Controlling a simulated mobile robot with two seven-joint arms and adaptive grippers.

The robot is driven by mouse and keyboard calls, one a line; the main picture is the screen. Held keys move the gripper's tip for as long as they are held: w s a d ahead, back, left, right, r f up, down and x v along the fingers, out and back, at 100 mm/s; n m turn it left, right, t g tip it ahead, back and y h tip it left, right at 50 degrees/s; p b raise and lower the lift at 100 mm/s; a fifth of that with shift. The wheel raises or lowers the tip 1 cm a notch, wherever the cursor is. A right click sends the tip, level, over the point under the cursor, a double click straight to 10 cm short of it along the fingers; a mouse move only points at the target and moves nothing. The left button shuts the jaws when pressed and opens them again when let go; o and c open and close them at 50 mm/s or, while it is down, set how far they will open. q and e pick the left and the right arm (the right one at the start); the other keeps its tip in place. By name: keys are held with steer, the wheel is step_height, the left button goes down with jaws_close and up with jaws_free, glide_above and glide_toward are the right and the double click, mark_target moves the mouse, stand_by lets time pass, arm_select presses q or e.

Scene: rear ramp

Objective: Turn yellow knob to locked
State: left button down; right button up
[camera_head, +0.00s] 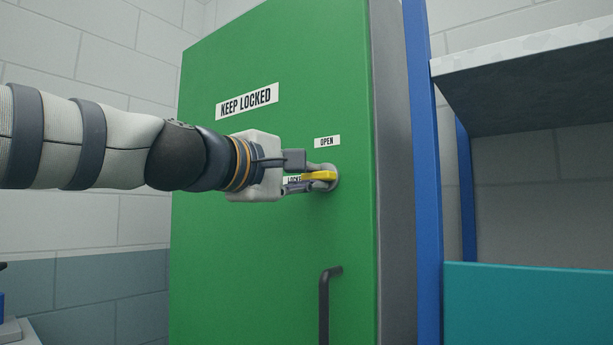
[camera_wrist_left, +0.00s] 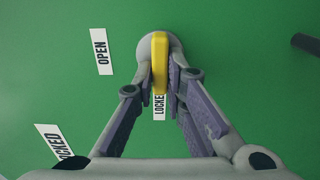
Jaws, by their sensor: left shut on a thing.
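The yellow knob (camera_head: 319,176) sits on a round grey mount on the green cabinet door (camera_head: 275,240). Its handle points left in the head view, toward the LOCKED label (camera_head: 294,180), which is partly hidden by my gripper. The OPEN label (camera_head: 327,142) is above the knob. My left gripper (camera_head: 308,179) reaches in from the left and is shut on the knob. In the left wrist view the yellow knob (camera_wrist_left: 160,62) lies between the two fingertips, in line with the LOCKED label (camera_wrist_left: 159,106). My right gripper is not in view.
A black door handle (camera_head: 326,305) sticks out below the knob. A KEEP LOCKED sign (camera_head: 247,101) is higher on the door. A blue-post shelf (camera_head: 520,55) with a teal panel (camera_head: 530,300) stands on the right.

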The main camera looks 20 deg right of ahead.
arm_select(q)
steer(key=c, duration=1.6)
jaws_free()
steer(key=shift+c, duration=0.2)
steer(key=v, duration=1.2)
steer(key=shift+s, duration=0.1)
